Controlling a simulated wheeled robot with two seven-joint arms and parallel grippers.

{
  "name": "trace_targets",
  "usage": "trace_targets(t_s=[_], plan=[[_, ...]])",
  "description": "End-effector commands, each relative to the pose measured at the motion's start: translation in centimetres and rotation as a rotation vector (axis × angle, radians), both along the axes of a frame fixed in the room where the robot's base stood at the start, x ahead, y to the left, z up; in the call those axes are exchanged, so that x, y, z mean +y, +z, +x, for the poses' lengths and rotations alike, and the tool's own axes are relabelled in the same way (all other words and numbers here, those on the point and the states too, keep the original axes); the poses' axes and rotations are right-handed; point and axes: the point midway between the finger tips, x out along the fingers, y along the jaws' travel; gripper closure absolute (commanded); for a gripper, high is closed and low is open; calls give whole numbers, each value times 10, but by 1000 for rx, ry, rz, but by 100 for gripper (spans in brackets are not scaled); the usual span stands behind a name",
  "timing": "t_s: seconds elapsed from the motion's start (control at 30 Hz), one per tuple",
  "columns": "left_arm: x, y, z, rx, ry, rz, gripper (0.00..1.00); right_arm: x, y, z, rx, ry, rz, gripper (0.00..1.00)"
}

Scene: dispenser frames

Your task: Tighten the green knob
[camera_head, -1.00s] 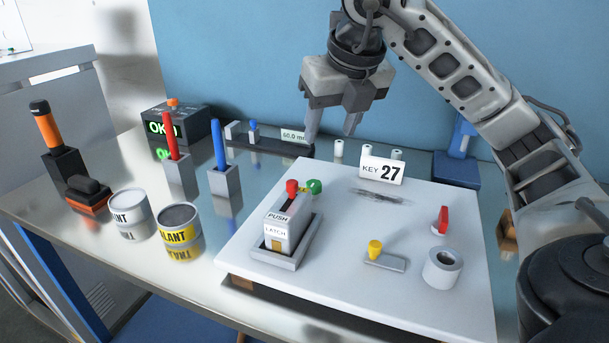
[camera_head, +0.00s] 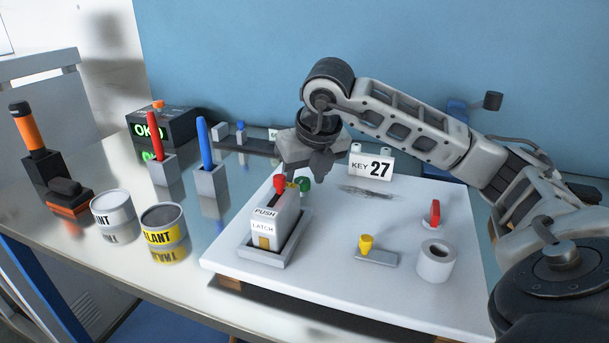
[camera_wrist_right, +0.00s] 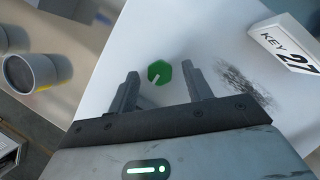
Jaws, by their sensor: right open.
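The green knob (camera_head: 304,184) is at the back of the white dispenser labelled PUSH and LATCH (camera_head: 275,222), beside its red knob (camera_head: 280,183). In the right wrist view the green knob (camera_wrist_right: 159,71) is a faceted disc with a pale line on it, lying between the fingertips. My right gripper (camera_head: 308,168) is open, pointing down just above and behind the green knob. In the wrist view its two fingers (camera_wrist_right: 160,82) stand on either side of the knob with gaps; I cannot tell the exact height. My left gripper is not in view.
A KEY 27 sign (camera_head: 371,164) stands right of the gripper on the white board (camera_head: 330,260). A yellow knob (camera_head: 366,243), a red knob (camera_head: 435,212) and a white roll (camera_head: 436,262) are nearer the front right. Cans and pen holders stand left.

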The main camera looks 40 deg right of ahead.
Motion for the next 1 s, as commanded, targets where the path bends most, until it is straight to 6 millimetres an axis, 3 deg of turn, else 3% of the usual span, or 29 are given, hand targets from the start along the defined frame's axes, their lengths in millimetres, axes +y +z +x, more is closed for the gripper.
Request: trace_targets(t_s=[0.1, 0.27, 0.67, 1.0], plan=[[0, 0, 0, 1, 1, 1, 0, 0, 0, 0, 1, 0, 0, 53], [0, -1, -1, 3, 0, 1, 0, 0, 0, 0, 1, 0, 1, 95], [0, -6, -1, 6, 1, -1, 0, 0, -1, 0, 0, 54, 1, 95], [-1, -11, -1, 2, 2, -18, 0, -3, -1, 0, 0, 295, 1, 95]])
